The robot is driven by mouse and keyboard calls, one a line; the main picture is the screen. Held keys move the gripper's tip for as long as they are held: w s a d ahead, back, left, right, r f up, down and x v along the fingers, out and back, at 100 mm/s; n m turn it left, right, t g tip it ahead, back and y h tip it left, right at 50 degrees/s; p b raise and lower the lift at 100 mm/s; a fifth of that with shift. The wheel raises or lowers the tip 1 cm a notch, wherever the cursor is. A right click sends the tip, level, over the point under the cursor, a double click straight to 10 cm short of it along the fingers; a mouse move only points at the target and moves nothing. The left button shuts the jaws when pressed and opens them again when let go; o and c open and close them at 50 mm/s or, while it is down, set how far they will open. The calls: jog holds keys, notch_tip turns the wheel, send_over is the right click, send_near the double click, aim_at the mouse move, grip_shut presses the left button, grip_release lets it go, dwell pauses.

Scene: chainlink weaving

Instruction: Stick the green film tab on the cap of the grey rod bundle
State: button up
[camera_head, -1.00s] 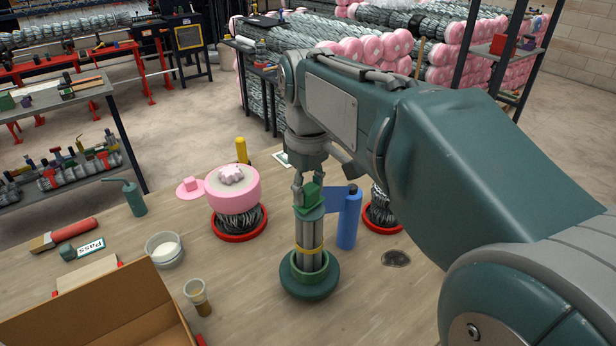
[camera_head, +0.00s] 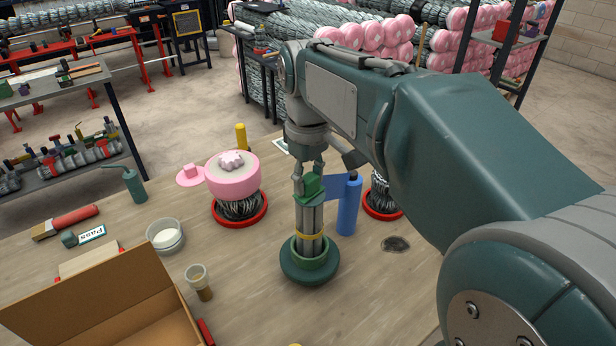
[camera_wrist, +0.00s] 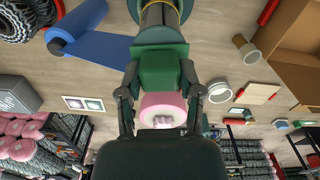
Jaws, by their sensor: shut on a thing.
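The grey rod bundle (camera_head: 309,217) stands upright in a dark green round base (camera_head: 310,265), with a yellow band around it. A green cap-like piece shows at its top (camera_wrist: 160,36). My gripper (camera_head: 309,181) is shut on a green block (camera_wrist: 163,68) directly at the bundle's top. The block appears to touch the cap, but I cannot tell whether it is joined to it. I cannot make out a separate thin green film tab. A blue roll (camera_head: 348,210) stands close at right, and its blue film (camera_wrist: 104,49) reaches toward the bundle's top.
A pink-capped wire bundle (camera_head: 234,180) stands left in a red ring, and another red-ringed bundle (camera_head: 383,197) stands right behind the blue roll. Bare tabletop shows front right.

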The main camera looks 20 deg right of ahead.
aim_at(308, 177)
jog(key=o, duration=1)
jog(key=shift+c, duration=0.2)
notch_tip(308, 177, up, 12)
jog(key=s+f+m+t, duration=0.5)
jog(key=s+f, duration=0.9)
jog(key=f, duration=0.3)
jog(key=shift+f+m+t, duration=0.3)
